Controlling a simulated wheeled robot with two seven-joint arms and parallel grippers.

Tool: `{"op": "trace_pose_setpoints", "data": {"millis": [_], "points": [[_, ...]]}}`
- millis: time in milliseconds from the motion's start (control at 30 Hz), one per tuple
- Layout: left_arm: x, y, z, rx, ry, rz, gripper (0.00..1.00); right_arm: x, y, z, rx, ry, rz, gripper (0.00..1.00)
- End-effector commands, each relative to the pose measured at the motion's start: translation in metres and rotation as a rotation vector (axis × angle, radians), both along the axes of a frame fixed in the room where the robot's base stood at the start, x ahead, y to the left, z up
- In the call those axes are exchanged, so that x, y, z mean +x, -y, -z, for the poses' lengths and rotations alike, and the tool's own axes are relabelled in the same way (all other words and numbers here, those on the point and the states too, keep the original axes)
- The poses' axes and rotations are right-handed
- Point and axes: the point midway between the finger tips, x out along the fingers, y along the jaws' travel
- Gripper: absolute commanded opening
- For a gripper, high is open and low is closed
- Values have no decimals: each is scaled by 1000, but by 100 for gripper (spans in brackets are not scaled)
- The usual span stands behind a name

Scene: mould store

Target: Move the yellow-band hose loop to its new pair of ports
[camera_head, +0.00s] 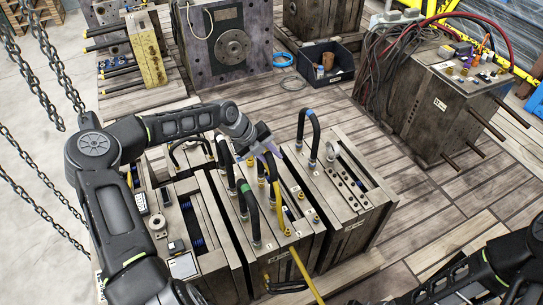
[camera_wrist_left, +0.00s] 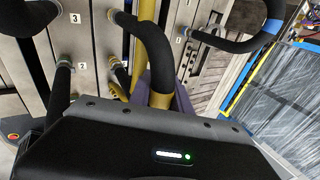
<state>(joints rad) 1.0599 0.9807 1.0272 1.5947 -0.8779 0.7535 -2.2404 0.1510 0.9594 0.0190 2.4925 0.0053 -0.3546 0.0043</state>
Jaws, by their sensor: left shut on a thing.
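The yellow-band hose loop (camera_head: 274,182) is a black curved hose on the middle mould block (camera_head: 262,240). My left gripper (camera_head: 262,156), with purple fingers, is shut on it from above. In the left wrist view the black hose (camera_wrist_left: 150,45) bends down between the fingers (camera_wrist_left: 162,98), where a yellow band (camera_wrist_left: 160,100) shows. Port labels 1, 2 and 3 are visible on the plates there. The lower hose end is hidden behind the gripper in that view, so I cannot tell whether it is seated. My right gripper is out of view.
A green-band loop (camera_head: 247,200) stands close by on the left, and a blue-band loop (camera_head: 310,132) on the right block. A yellow hose (camera_head: 306,275) runs down the front. Chains (camera_head: 55,75) hang at the left. Wooden floor (camera_head: 440,200) is clear at right.

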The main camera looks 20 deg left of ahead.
Motion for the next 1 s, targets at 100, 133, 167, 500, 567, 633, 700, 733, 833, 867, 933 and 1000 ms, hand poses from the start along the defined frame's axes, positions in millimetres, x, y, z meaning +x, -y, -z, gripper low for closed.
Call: {"op": "trace_pose_setpoints", "data": {"millis": [100,133,167,500,567,633,700,733,833,867,933,1000], "points": [[0,0,4,0,2,0,0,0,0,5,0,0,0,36],[0,0,5,0,2,0,0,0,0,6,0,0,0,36],[0,0,6,0,2,0,0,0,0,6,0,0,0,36],[0,0,9,0,1,-1,0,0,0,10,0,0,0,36],[0,0,9,0,1,-1,0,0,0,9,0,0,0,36],[0,0,9,0,1,-1,0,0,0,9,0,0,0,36],[0,0,9,0,1,-1,0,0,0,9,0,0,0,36],[0,0,9,0,1,-1,0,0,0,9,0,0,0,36],[0,0,9,0,1,-1,0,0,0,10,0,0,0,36],[0,0,10,0,1,-1,0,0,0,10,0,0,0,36],[0,0,11,0,1,-1,0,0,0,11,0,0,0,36],[0,0,11,0,1,-1,0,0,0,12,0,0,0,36]]}}
